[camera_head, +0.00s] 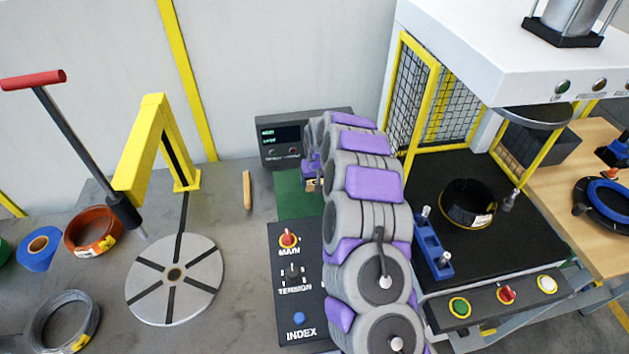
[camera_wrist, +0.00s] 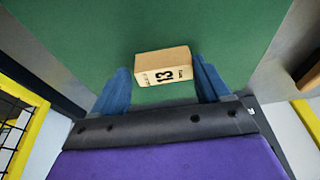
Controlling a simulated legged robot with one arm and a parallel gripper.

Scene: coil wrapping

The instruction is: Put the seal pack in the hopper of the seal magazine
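A small tan block with a label reading 13, which I take for the seal pack (camera_wrist: 163,67), shows in the wrist view against green. In the head view my gripper (camera_head: 313,178) is small and partly hidden by my arm, by the far end of a green mat (camera_head: 292,195). I cannot pick out the seal magazine or its hopper in either view.
A display box (camera_head: 303,137) stands behind the mat, a control panel (camera_head: 293,300) in front. A wooden stick (camera_head: 247,190) lies left. Further left are a yellow post (camera_head: 147,145), a slotted disc (camera_head: 174,280) and coils.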

